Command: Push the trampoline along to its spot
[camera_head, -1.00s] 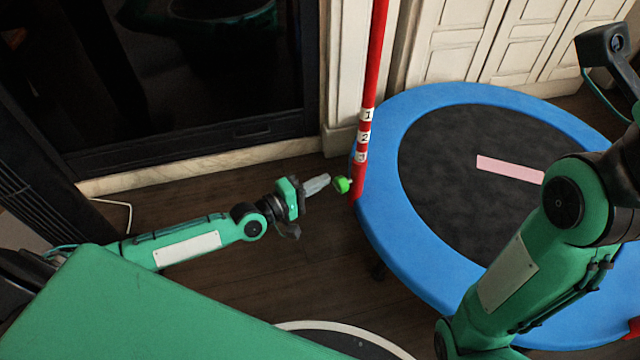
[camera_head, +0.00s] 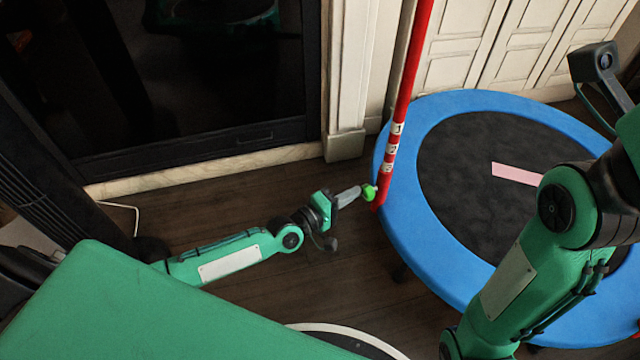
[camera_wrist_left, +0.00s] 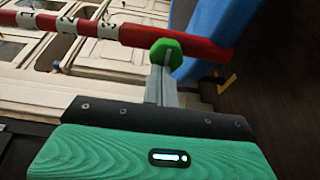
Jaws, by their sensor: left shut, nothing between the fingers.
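The round trampoline (camera_head: 402,205) has a blue rim and a black mat with a pink strip (camera_head: 516,173). It stands on the dark floor at the right. A red pole (camera_head: 408,75) with numbered white bands rises at its left edge, leaning right in the head view. My left gripper (camera_head: 349,196) is shut, just left of the pole's lower end. A green knob (camera_head: 369,192) sits at its fingertips against or very near the pole. The left wrist view shows this knob (camera_wrist_left: 166,53) overlapping the red pole (camera_wrist_left: 195,46). My right gripper is not in view.
White panelled cabinets (camera_head: 490,50) stand behind the trampoline. A dark glass-fronted unit (camera_head: 210,90) with a pale base strip is at the back left. Bare floor (camera_head: 300,195) lies between that unit and my left arm. My right arm covers the trampoline's right side.

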